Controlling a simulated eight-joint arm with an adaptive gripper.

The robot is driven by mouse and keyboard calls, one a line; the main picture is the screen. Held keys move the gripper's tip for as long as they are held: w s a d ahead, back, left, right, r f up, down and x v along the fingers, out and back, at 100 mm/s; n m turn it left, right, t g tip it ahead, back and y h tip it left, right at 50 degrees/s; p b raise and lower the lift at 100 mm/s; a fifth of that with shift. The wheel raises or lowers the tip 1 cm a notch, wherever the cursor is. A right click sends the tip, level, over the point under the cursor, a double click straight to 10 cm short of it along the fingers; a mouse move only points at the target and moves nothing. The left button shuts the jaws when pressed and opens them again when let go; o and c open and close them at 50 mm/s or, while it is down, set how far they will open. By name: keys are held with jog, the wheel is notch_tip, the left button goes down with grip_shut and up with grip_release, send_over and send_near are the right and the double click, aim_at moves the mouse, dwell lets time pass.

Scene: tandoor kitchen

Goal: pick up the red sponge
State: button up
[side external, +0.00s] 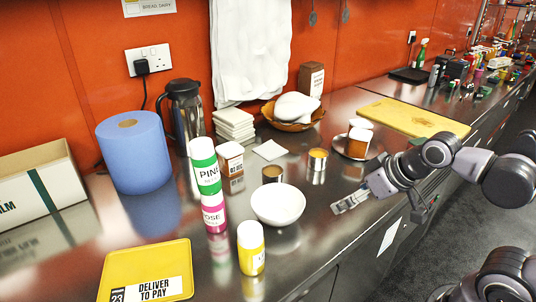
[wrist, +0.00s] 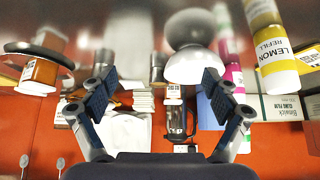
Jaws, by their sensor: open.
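I cannot make out a red sponge for certain in either view. Several small coloured things (side external: 492,66), some red, stand crowded on the far right counter, too small to tell apart. My gripper (side external: 345,204) is at the counter's front edge, right of the white bowl (side external: 278,204) and apart from it. In the wrist view my gripper (wrist: 156,98) has its two fingers spread wide with nothing between them. The wrist picture is upside down, with the bowl (wrist: 193,67) and the dark flask (wrist: 178,122) beyond the fingers.
Two small tins (side external: 317,159) and a plate with orange-labelled jars (side external: 357,147) stand behind my gripper. Left are a yellow-labelled bottle (side external: 251,248), a blue roll (side external: 134,153) and a yellow tray (side external: 118,270). A cutting board (side external: 414,117) lies farther back. Bare steel surrounds the bowl's right side.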

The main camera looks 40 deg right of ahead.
jog(key=w+d+r+m+g+h, duration=0.1)
jog(key=w+d+r+m, duration=0.3)
jog(key=d, duration=0.5)
jog(key=w+d+r+m+g+h, duration=0.25)
jog(key=w+d, duration=0.25)
jog(key=d, duration=0.3)
jog(key=w+d+r+m+g, duration=0.1)
jog(key=w+d+r+m, duration=0.1)
jog(key=w+d+m, duration=0.5)
jog(key=s+d+f+m+g, duration=0.1)
jog(key=d, duration=0.8)
jog(key=s+d+f+m+g, duration=0.1)
jog(key=d+f+m, duration=0.1)
jog(key=d, duration=0.6)
jog(key=s+d+f+m, duration=0.1)
jog(key=s+d+f, duration=0.1)
jog(key=d, duration=0.3)
jog(key=s+d+f+m+g, duration=0.1)
jog(key=s+d+f+m, duration=0.1)
jog(key=d+f, duration=0.2)
jog(key=s+d+f+m+g+h, duration=0.1)
jog(key=s+d+f+m, duration=0.1)
jog(key=d+f, duration=0.2)
jog(key=shift+d, duration=1.45)
jog(key=shift+x, duration=2.95)
jog(key=shift+w+a+f, duration=0.15)
jog(key=shift+a+f, duration=0.05)
jog(key=shift+f, duration=0.1)
jog(key=c, duration=0.8)
